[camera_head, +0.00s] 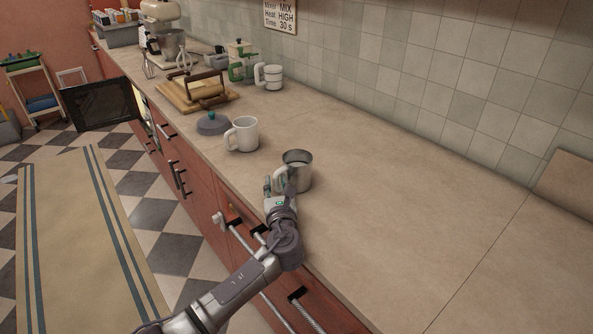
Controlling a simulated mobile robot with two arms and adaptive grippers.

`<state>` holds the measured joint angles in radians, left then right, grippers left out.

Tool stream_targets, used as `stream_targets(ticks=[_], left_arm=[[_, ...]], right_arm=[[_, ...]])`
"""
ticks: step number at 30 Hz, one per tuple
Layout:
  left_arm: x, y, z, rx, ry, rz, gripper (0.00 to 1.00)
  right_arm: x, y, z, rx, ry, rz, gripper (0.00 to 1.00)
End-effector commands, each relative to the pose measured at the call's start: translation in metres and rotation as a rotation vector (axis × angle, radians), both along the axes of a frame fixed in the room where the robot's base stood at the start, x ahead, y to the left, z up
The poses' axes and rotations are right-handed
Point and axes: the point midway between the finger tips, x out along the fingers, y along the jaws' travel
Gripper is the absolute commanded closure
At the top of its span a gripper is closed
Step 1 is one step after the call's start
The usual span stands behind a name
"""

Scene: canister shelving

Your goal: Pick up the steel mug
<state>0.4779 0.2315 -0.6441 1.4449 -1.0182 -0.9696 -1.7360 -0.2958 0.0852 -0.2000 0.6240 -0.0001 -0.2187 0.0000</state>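The steel mug (298,172) stands upright on the beige counter, near its front edge. It is a grey metal cup, and its handle faces the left gripper. My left gripper (278,184) is at the handle side of the mug, low over the counter edge. Its two fingers are apart, one left of the handle and one close to the mug's wall. I cannot tell whether either finger touches the mug. My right gripper is not in view.
A white mug (246,134) stands just behind and left, with a grey lid (212,123) beyond it.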

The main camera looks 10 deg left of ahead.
Motion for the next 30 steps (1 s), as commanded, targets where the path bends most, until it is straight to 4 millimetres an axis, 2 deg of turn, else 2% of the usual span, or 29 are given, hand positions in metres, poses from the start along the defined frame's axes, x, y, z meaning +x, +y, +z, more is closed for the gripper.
stream_targets(ticks=[3,10,15,30], left_arm=[[0.0082,0.0032,-0.0003,-0.001,0.001,0.0,0.71],[0.0088,0.0033,-0.0005,-0.002,0.0,-0.001,0.73],[0.0086,0.0033,-0.0005,-0.001,0.001,-0.001,1.0],[0.0088,0.003,0.0011,-0.001,-0.003,-0.001,1.0]], right_arm=[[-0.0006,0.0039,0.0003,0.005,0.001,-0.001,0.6],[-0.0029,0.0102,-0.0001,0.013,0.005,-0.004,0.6],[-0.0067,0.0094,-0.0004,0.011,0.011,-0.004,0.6],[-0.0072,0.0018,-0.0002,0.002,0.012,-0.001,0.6]])
